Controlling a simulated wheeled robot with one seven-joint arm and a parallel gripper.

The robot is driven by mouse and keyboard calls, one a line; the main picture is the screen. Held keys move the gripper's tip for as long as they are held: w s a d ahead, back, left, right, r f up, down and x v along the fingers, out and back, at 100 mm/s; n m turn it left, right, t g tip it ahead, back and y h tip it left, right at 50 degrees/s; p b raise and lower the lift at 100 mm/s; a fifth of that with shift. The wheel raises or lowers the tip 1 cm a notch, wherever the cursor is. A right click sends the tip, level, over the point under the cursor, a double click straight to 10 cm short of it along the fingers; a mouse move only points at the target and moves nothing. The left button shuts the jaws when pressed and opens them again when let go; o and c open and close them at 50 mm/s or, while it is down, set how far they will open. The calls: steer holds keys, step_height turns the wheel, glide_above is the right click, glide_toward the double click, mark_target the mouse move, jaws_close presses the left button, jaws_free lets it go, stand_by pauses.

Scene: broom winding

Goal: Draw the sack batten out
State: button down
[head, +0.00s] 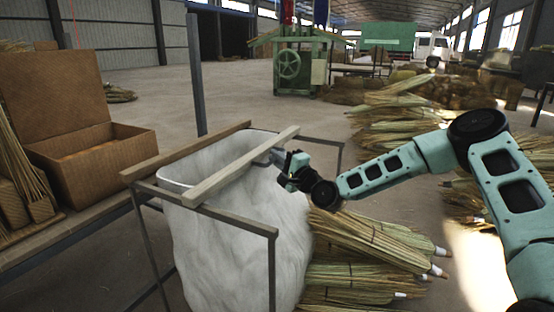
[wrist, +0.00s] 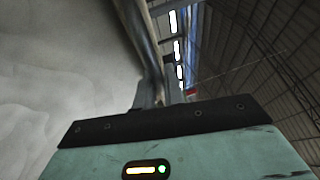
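A pale wooden batten (head: 236,168) lies slantwise across the mouth of the white sack (head: 235,235), over the metal frame. A second, browner batten (head: 185,151) lies along the sack's far left side. My gripper (head: 273,155) is at the right side of the sack's mouth, its fingers pointing left, close to the pale batten's right half. I cannot tell whether they touch it. In the wrist view the fingers (wrist: 160,94) show only in part beyond the dark palm edge, beside a long bar (wrist: 145,42) and the white sack (wrist: 55,65). Their opening is unclear.
The thin metal frame (head: 225,219) stands around the sack. An open cardboard box (head: 95,155) sits on the bench at left. Broom bundles (head: 370,240) lie right of the sack, below my arm. A green machine (head: 298,65) stands behind, with open floor before it.

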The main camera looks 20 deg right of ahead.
steer(key=s+d+p, duration=0.4)
steer(key=s+d, duration=0.6)
steer(key=s, duration=0.1)
steer(key=shift+s+d, duration=0.15)
steer(key=shift+d, duration=0.25)
steer(key=c, duration=1.5)
jaws_free()
steer(key=p+v, duration=0.2)
steer(key=v, duration=1.5)
steer(key=shift+s+f+p, duration=0.15)
steer(key=shift+s+p, duration=0.05)
steer(key=shift+p, duration=0.15)
steer(key=shift+d, duration=0.1)
